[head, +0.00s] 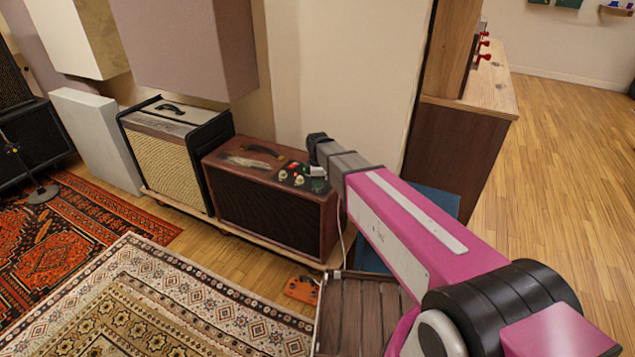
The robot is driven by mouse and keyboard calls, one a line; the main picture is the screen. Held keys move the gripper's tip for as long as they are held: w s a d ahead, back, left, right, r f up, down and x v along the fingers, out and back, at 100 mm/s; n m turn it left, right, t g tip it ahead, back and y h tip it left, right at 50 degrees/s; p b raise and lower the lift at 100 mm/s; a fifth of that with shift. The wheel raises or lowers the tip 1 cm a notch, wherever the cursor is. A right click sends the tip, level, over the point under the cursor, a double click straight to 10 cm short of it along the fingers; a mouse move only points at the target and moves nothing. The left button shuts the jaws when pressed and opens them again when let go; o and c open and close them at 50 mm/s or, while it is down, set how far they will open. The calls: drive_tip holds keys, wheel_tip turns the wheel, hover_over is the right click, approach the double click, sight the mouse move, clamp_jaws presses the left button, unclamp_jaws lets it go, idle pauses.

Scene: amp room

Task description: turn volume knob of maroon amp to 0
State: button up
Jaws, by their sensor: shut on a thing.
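The maroon amp (273,215) stands in the middle of the head view, with a dark grille, a black handle on top and a control panel at its top right. Several small knobs (299,180) and a red light show on the panel. My gripper (318,176) reaches in from the right, over the right end of the panel. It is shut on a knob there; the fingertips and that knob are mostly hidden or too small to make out. I cannot read the knob's setting.
A black and cream amp (167,150) stands close at the left of the maroon amp. A wooden cabinet (448,150) stands to the right, near my arm. A brown slatted box (350,315) and a small orange pedal (301,290) are in front. Patterned rugs (150,310) cover the left floor.

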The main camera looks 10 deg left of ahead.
drive_tip(key=o, duration=0.9)
drive_tip(key=shift+r, duration=0.1)
wheel_tip(320, 180, up, 11)
drive_tip(key=shift+s+f, duration=0.15)
drive_tip(key=shift+d, duration=0.1)
drive_tip(key=s+d+f+m, duration=0.3)
drive_tip(key=s+d+m, duration=0.2)
drive_tip(key=d, duration=0.5)
drive_tip(key=s+d+f+m, duration=0.4)
drive_tip(key=d+m, duration=0.4)
drive_tip(key=d, duration=0.2)
drive_tip(key=s+d+f+m, duration=0.3)
drive_tip(key=s+d+m, duration=0.3)
drive_tip(key=d, duration=0.4)
drive_tip(key=shift+s+d+f+m, duration=0.2)
drive_tip(key=shift+s+d+m, duration=0.2)
drive_tip(key=shift+s, duration=0.05)
